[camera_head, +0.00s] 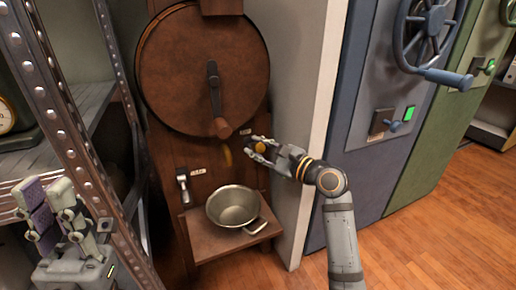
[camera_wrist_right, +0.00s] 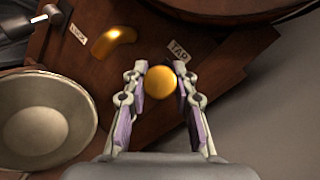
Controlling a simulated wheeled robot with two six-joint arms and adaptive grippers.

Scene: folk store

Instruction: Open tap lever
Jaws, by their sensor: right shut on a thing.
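The tap lever's round yellow knob (camera_head: 260,146) is on the wooden cabinet front, beside a "TAP" label. In the right wrist view the knob (camera_wrist_right: 169,92) sits between the purple finger pads. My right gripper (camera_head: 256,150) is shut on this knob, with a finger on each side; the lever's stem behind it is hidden. A golden spout (camera_wrist_right: 112,40) is left of the knob, above a metal pot (camera_head: 233,207) on a wooden shelf. My left gripper (camera_head: 60,212) is at the lower left, empty, with its fingers apart.
A metal lever (camera_head: 183,187) with a "LOCK" label is left of the spout. A large wooden wheel with a crank (camera_head: 215,98) is above. A riveted metal rack (camera_head: 60,95) stands close to my left gripper. A blue safe (camera_head: 375,120) stands right; the floor before it is clear.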

